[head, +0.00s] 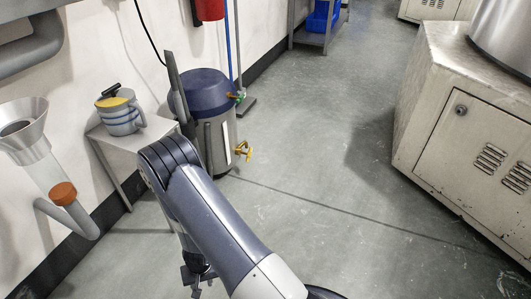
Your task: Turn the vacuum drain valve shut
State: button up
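The vacuum (212,130) is a grey drum with a dark blue lid, standing on the floor near the left wall. A yellow valve handle (243,151) sticks out low on its right side; this looks like the drain valve. A small green fitting (237,96) sits higher, near the lid. My arm crosses in front of the vacuum's lower left. My gripper (197,280) hangs at the bottom of the view, well in front of the valve and apart from it. Its fingers are small and dark, and I cannot tell their opening.
A small table (110,137) with a striped jug (120,112) stands left of the vacuum. A funnel (22,125) and pipe are on the left wall. A cream cabinet (465,160) stands at right. A shelf with a blue bin (322,17) is behind. Open floor lies between.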

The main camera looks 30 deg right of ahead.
aim_at(249, 154)
jog(key=i+l+z, duration=0.15)
jog(key=i+z, duration=0.2)
jog(key=i+l+z, duration=0.1)
jog(key=i+z, duration=0.45)
jog(key=z, duration=0.15)
jog(key=i+j, duration=0.15)
jog(key=i, duration=0.45)
jog(key=i+j+z, duration=0.15)
jog(key=i, duration=0.4)
